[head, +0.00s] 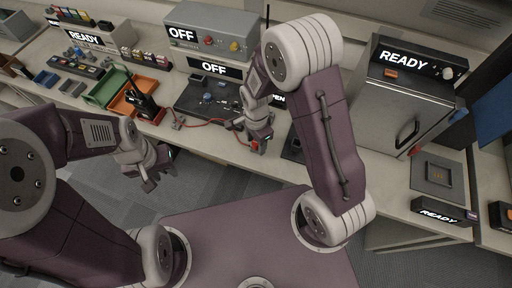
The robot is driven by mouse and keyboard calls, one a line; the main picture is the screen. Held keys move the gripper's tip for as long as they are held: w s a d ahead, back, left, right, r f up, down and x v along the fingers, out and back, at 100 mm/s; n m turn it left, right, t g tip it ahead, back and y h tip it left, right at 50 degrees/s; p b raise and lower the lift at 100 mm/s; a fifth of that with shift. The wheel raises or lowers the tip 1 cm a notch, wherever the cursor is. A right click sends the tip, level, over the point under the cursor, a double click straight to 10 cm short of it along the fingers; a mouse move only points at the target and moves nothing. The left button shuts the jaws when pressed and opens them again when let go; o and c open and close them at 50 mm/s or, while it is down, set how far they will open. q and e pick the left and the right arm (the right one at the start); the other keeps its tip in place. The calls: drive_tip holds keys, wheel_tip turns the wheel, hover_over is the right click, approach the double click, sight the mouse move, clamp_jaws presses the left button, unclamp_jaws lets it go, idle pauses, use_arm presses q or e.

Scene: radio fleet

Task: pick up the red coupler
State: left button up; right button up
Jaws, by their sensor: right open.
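A small red piece (256,146), which looks like the red coupler, shows at the fingertips of my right gripper (260,138), near the front edge of the bench. My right gripper is open and points down over it. The fingers hide part of the piece, and I cannot tell whether they touch it. My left gripper (158,174) hangs over the floor in front of the bench, away from the piece. It looks open and empty.
A red cable (205,122) runs across the bench left of my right gripper. A dark mat (190,98) with small parts lies behind it. Green (106,88) and orange (124,106) trays stand left. A READY oven-like box (395,105) stands right.

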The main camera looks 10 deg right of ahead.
drive_tip(key=c, duration=1.1)
clamp_jaws()
